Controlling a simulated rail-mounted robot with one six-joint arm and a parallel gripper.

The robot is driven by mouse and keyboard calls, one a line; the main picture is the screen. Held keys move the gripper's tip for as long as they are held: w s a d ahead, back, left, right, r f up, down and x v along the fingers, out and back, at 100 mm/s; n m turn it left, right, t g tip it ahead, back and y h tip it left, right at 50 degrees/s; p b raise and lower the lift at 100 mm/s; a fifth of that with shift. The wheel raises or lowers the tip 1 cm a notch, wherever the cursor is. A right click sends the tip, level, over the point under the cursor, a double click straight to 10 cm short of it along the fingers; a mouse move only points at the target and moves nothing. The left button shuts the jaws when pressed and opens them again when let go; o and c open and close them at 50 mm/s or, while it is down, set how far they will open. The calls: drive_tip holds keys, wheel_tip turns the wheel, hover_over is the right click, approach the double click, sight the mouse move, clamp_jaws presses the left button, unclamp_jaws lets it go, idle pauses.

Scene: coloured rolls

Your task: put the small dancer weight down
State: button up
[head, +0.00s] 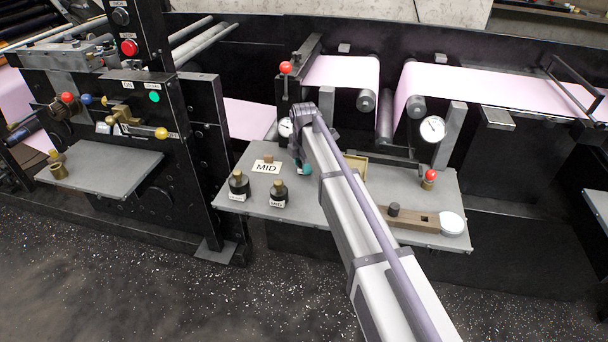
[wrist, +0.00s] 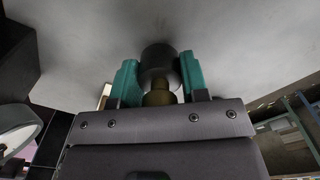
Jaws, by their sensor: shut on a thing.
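My gripper (wrist: 160,72) has its teal fingers shut on a small dark cylindrical weight (wrist: 158,60) with a brass neck, which I take as the small dancer weight. In the head view my gripper (head: 303,168) is low over the grey shelf (head: 330,208), right of the MID card, and my arm mostly hides it. The held weight cannot be made out there. Whether it touches the shelf cannot be told. Two other dark weights with brass knobs and white labels, a left one (head: 239,184) and a right one (head: 278,195), stand on the shelf's left part.
The MID card (head: 266,167) stands behind the two weights. A tan box (head: 357,162) is partly behind my arm. Dial gauges and rollers rise behind the shelf.

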drive_tip(key=shift+f, duration=0.3)
clamp_jaws()
drive_tip(key=shift+c, duration=0.5)
unclamp_jaws()
drive_tip(key=shift+f, duration=0.2)
drive_tip(key=o, duration=1.2)
drive_tip(key=shift+r, duration=0.1)
wheel_tip(320, 180, up, 13)
drive_tip(key=p, duration=1.2)
drive_tip(key=shift+f+p, duration=0.2)
drive_tip(key=shift+p, duration=0.2)
drive_tip(key=shift+f, duration=0.2)
